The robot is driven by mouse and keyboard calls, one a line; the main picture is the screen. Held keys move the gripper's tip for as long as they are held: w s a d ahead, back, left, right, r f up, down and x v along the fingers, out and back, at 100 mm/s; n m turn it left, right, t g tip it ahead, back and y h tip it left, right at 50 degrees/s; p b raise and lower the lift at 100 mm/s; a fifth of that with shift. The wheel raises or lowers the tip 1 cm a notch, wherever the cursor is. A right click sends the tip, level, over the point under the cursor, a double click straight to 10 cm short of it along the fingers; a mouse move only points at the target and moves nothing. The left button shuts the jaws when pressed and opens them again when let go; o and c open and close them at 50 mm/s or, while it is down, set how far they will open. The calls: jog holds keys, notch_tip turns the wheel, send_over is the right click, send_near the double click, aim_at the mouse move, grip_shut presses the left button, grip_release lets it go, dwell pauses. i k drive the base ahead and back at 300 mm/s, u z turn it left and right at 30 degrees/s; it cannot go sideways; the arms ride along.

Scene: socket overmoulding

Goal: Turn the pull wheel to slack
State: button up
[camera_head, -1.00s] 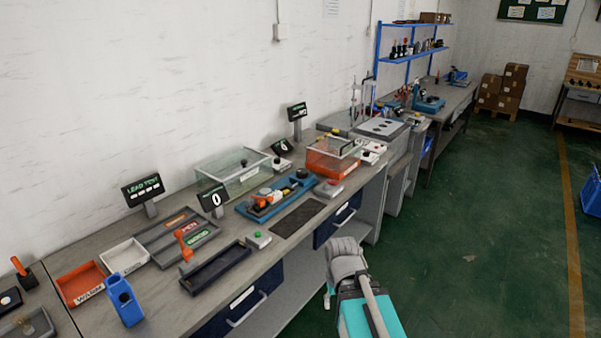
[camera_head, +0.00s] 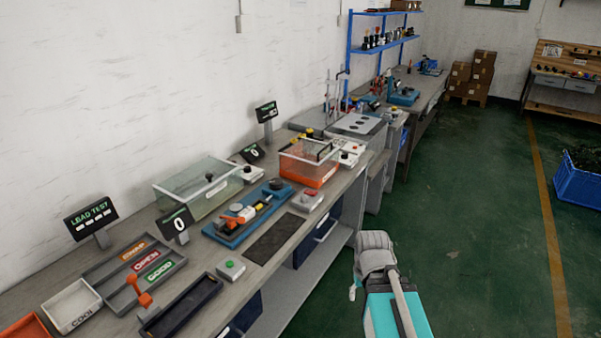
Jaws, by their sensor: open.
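A blue fixture (camera_head: 236,232) lies on the workbench, with a dark round knob (camera_head: 277,184) at its far end and orange and white parts at its near end. The dark knob may be the pull wheel, but it is too small to tell for sure, and its turn position cannot be read. My arm, grey and teal, shows at the bottom right of the head view, over the floor beside the bench and apart from the fixture. I cannot make out my gripper's fingers.
A clear lidded box (camera_head: 198,188) and an orange box (camera_head: 308,164) stand behind the fixture. A dark mat (camera_head: 273,239), a green-button box (camera_head: 231,269) and a dark tray (camera_head: 184,306) lie near the front edge. The green floor to the right is open, with a blue crate (camera_head: 579,184).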

aim_at(275, 183)
jog(key=z, duration=0.2)
jog(key=i, duration=1.35)
jog(key=u, duration=0.4)
